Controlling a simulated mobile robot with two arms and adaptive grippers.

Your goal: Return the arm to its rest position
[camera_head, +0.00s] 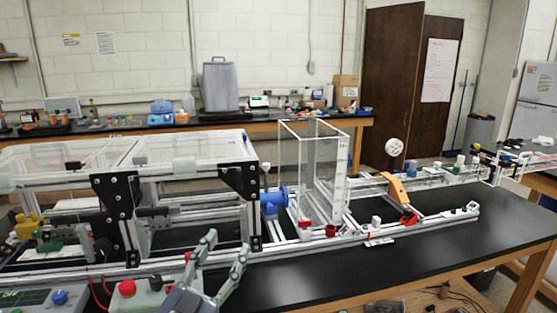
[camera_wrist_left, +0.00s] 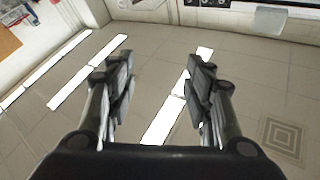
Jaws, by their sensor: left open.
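My left gripper (camera_head: 222,262) shows at the lower middle of the head view, with two grey fingers spread apart and nothing between them. It stands in front of the extrusion frame (camera_head: 330,243). In the left wrist view the same gripper (camera_wrist_left: 158,85) is open and empty, its dark finger pads well apart. That view looks past the fingers at a tiled ceiling with bright light strips, so the gripper points upward. My right gripper is not in view.
The extrusion frame rests on a black table (camera_head: 430,255). A clear box (camera_head: 318,165) and a blue fitting (camera_head: 273,199) sit on it. A control box with a red button (camera_head: 127,287) is close left of my gripper. The black tabletop right of the gripper is mostly clear.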

